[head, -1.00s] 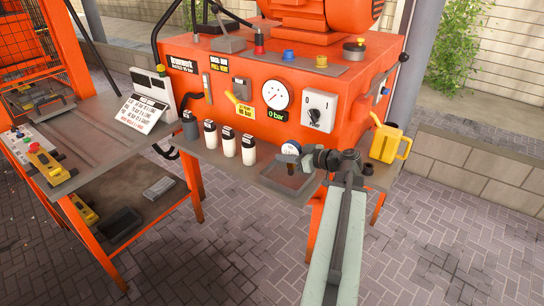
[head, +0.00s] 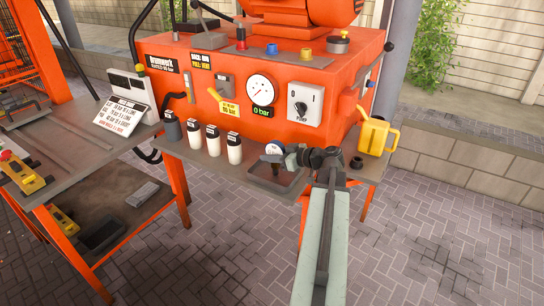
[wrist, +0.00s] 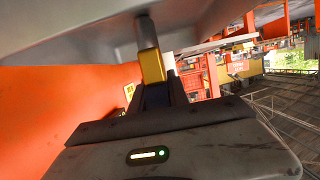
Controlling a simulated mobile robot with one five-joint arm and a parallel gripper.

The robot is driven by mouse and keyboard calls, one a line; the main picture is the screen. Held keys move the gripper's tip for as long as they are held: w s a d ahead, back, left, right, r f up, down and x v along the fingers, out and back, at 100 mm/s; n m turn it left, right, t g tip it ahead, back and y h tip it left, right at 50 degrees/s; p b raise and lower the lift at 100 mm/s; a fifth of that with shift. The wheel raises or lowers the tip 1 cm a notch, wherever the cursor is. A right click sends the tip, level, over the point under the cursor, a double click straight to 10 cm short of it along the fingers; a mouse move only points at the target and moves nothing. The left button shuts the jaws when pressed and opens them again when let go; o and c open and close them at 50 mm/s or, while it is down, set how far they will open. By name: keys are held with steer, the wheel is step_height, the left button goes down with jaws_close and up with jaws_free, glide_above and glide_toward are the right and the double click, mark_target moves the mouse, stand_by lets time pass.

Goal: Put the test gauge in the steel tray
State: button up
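The test gauge (head: 273,148) shows its small round pale face in the head view, just left of my gripper (head: 289,158). In the wrist view, my gripper (wrist: 153,88) is shut on the gauge's brass fitting (wrist: 152,66). A grey stem rises from the fitting to a large grey surface, probably the gauge's case. The steel tray (head: 262,186) is a shallow, dark, square tray on the shelf at the front of the orange machine. The gauge appears over the tray's back part. The gap between them is hard to judge, and my gripper partly covers the tray's right side.
Several white and grey bottles (head: 214,141) stand left of the tray. A yellow jug (head: 375,136) stands on the right of the shelf. The orange machine (head: 205,105) with a fixed dial rises behind. A lower bench (head: 75,165) is at the left.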

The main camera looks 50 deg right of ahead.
steer(key=o, duration=0.4)
steer(key=shift+r, duration=0.2)
steer(key=p+v, duration=0.4)
steer(key=v, duration=0.8)
steer(key=shift+a, duration=0.1)
steer(key=shift+s, duration=0.15)
